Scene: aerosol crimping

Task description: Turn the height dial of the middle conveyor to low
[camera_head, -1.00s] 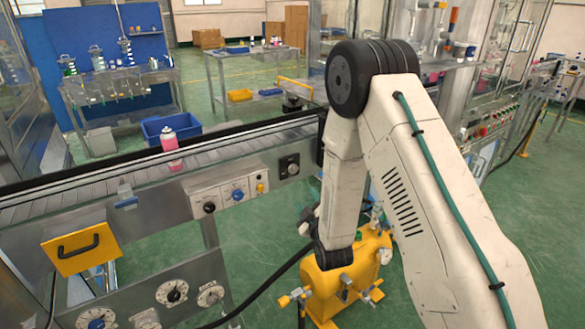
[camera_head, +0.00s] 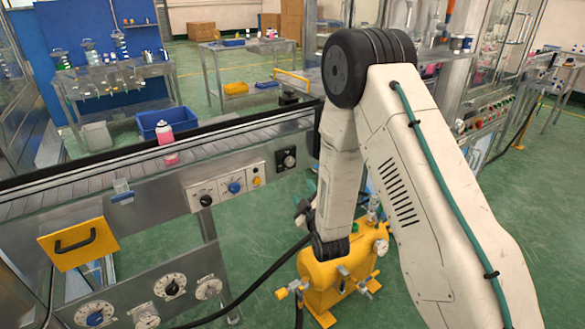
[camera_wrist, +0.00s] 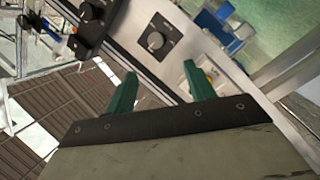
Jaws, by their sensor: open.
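In the head view a conveyor (camera_head: 100,184) runs across the left, with a metal front. Its pale control panel (camera_head: 219,203) carries a black knob (camera_head: 206,200), a blue knob (camera_head: 234,187) and a yellow button. A separate dark dial (camera_head: 287,159) sits to the right. Lower down are several round white-scaled dials (camera_head: 170,287). I cannot read which is the height dial. In the wrist view my gripper (camera_wrist: 159,70) is open and empty, its two green fingers apart. A grey knob (camera_wrist: 156,40) on a metal panel shows beyond and between the fingertips, apart from them.
A pink-and-white can (camera_head: 166,143) stands on the conveyor. A yellow drawer front (camera_head: 78,245) sticks out at the left. A yellow machine (camera_head: 330,280) with a black hose stands on the green floor below my arm. Tables and a blue bin (camera_head: 165,121) are behind the conveyor.

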